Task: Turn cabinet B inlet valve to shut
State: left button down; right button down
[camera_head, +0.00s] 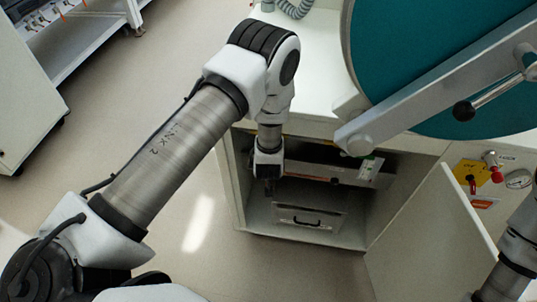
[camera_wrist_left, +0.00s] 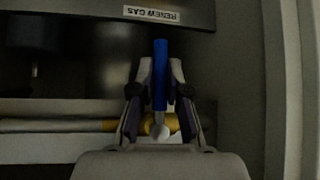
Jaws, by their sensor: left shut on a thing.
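A blue lever (camera_wrist_left: 160,50) stands upright in the left wrist view, on a brass valve body (camera_wrist_left: 172,122) in a horizontal pipe (camera_wrist_left: 60,125). The lever lies across the line of the pipe. My left gripper (camera_wrist_left: 160,72) is shut on the blue lever, one finger on each side. In the head view my left gripper (camera_head: 268,188) reaches down into an open cabinet (camera_head: 240,205) under the bench; the lever cannot be made out there. No cabinet letter is readable. Part of my right arm shows at the lower right edge; its gripper is out of view.
The cabinet's open door (camera_head: 432,240) stands to the right of the opening. A drawer-like box with a black handle (camera_head: 308,218) is inside. A "RENEW GAS" label (camera_wrist_left: 150,14) appears upside down. A yellow plate (camera_head: 470,178) and a gauge (camera_head: 517,179) are at right.

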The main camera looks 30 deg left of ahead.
pick_arm(q)
jog(key=shift+s+f, duration=0.1)
jog(key=shift+s, duration=0.05)
jog(key=c, duration=1.2)
grip_release()
jog(key=shift+a, duration=0.1)
jog(key=shift+o, duration=0.2)
jog(key=v, duration=1.2)
